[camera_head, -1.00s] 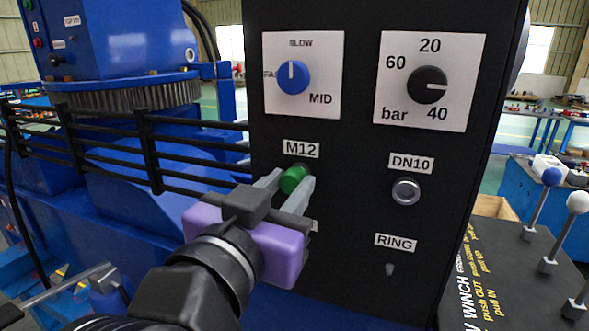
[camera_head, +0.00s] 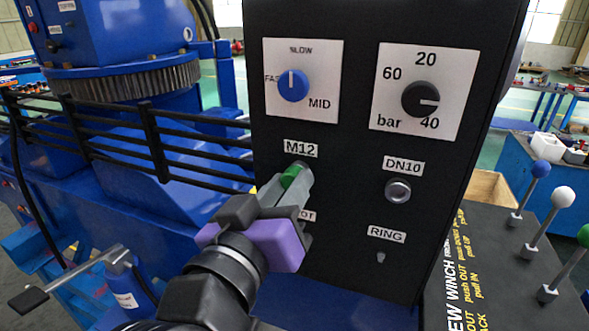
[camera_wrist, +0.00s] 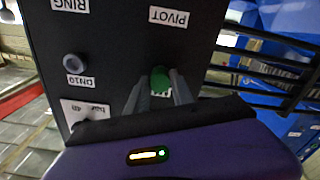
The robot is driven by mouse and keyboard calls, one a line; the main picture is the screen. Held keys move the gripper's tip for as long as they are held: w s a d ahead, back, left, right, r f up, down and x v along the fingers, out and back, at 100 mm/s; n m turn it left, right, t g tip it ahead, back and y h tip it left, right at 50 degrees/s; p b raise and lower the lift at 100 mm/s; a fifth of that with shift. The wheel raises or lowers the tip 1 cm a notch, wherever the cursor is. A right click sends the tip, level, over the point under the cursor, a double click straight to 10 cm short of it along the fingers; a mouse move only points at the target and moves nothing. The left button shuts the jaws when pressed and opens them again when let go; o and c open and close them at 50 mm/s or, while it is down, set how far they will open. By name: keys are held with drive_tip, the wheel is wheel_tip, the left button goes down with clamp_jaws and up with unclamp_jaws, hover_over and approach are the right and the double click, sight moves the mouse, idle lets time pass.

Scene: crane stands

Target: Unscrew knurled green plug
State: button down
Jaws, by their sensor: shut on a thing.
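The green plug (camera_head: 290,176) sits at the M12 label (camera_head: 301,149) on the black panel (camera_head: 340,270). My gripper (camera_head: 296,182) reaches it from the lower left, its grey fingers shut on the plug's sides. In the wrist view the green plug (camera_wrist: 160,80) shows between the tips of my gripper (camera_wrist: 158,90). The fingers hide part of the plug, and I cannot tell how far it stands out from its hole.
A metal DN10 fitting (camera_head: 398,190) and a small RING part (camera_head: 381,257) are to the right. A blue knob (camera_head: 293,85) and a black knob (camera_head: 421,99) are above. Black rails (camera_head: 150,140) run at the left. Ball-topped levers (camera_head: 540,215) stand at the right.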

drive_tip(key=n, duration=0.5)
idle(0.5)
drive_tip(key=n, duration=0.5)
drive_tip(key=shift+s, duration=0.1)
drive_tip(key=n, duration=0.5)
idle(0.3)
